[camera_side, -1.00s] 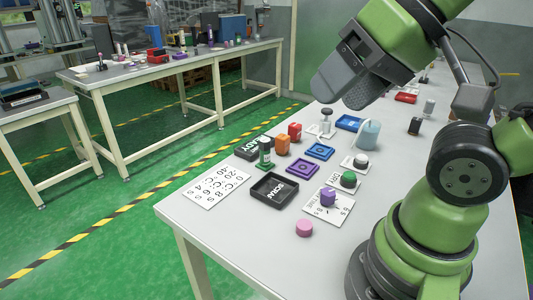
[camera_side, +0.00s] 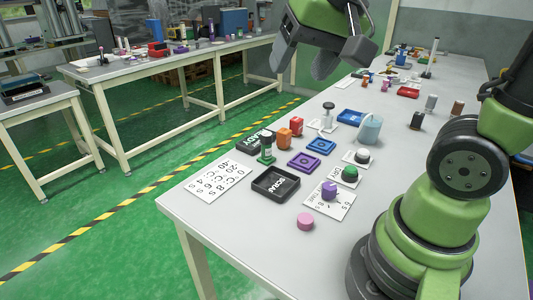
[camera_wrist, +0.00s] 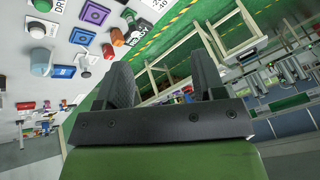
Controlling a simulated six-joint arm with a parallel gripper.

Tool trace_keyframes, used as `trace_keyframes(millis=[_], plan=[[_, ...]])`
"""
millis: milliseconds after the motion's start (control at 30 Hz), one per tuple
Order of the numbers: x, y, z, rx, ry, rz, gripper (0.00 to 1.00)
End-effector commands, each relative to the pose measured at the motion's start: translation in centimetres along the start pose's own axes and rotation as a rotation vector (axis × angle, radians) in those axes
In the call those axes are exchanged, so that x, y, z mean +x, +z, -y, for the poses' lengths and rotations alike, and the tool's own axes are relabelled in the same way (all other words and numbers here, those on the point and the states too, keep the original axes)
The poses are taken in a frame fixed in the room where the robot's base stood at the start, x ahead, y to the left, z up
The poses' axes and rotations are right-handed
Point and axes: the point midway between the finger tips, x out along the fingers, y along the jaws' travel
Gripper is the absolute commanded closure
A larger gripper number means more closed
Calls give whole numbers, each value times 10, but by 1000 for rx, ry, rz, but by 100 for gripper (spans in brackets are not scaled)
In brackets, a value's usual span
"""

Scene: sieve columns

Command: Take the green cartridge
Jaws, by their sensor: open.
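The green cartridge (camera_side: 266,152) is a small upright cylinder with a dark green top and a pale label. It stands at the near edge of the black READY tray (camera_side: 247,144); I cannot tell whether it is in it or beside it. In the wrist view the cartridge (camera_wrist: 129,16) is near the top edge, left of the READY lettering. My gripper (camera_side: 305,62) is open and empty, high above the far part of the bench and well apart from the cartridge. Its two dark fingers also show in the wrist view (camera_wrist: 163,82), with nothing between them.
An orange block (camera_side: 284,140) and a red block (camera_side: 296,126) stand close behind the cartridge. The black SCRAP tray (camera_side: 262,193) lies in front. A purple tray (camera_side: 304,160), a blue tray (camera_side: 320,147) and a pale blue-grey container (camera_side: 370,130) are to the right.

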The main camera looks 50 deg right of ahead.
Motion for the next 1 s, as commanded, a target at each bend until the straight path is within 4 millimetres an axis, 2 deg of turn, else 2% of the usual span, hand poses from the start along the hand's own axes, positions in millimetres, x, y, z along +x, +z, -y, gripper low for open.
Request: trace_keyframes(millis=[33,200,400,500,600,700,1000], plan=[[15,-16,0,35,45,9,37],[67,-63,-8,155,180,7,37],[145,-102,-31,280,322,-6,37],[182,-112,-46,329,377,-16,37],[212,-117,-60,368,417,-25,37],[230,-118,-69,391,441,-31,37],[268,-117,-87,405,455,-34,37]])
